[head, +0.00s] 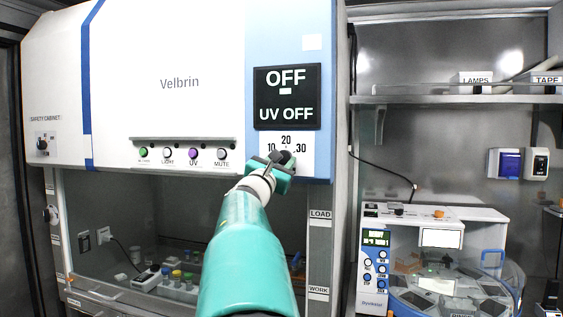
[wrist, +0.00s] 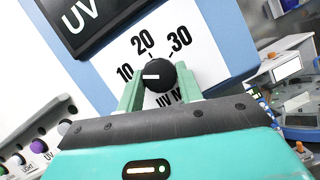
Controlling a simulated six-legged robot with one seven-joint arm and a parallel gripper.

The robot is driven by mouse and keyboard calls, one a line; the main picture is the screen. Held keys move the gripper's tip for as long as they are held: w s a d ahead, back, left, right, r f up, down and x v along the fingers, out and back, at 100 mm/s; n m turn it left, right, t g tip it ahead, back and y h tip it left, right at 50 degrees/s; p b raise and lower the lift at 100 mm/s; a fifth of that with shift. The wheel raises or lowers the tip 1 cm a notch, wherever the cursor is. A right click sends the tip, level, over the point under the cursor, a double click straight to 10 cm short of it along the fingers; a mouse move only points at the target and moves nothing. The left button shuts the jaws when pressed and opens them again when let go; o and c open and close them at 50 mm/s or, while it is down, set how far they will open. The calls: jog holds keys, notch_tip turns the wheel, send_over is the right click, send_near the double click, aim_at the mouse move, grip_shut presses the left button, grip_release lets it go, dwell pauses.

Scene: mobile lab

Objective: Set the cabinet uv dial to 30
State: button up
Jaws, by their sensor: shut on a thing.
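The UV dial (wrist: 163,84) is a round black knob on a white plate (wrist: 205,62) marked 10, 20 and 30, which looks tilted in the wrist view. Its white pointer line points left, roughly toward the 10. My gripper (wrist: 159,80) is shut on the dial, with one pale green finger on each side. In the head view my gripper (head: 279,166) covers most of the dial and the lower plate. The black display (head: 286,97) above the dial reads OFF and UV OFF.
The white and blue safety cabinet (head: 180,85) has a row of buttons (head: 180,154) left of the dial. Its open work area holds small bottles. A shelf (head: 450,98) and a white bench device (head: 430,215) stand at the right.

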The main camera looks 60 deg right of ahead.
jog(key=shift+m, duration=0.4)
jog(key=m+y, duration=0.2)
jog(key=m, duration=0.6)
jog(key=m+g+y, duration=0.1)
jog(key=m+y, duration=0.2)
jog(key=m, duration=0.5)
jog(key=r+m+g+y, duration=0.1)
jog(key=m+y, duration=0.1)
jog(key=m, duration=0.5)
jog(key=shift+w+r+m+y, duration=0.1)
jog(key=shift+m+y, duration=0.2)
jog(key=shift+m, duration=0.1)
jog(key=o, duration=1)
jog(key=shift+a, duration=0.1)
jog(key=v, duration=1.3)
jog(key=shift+a+r, duration=0.15)
jog(key=shift+a, duration=0.2)
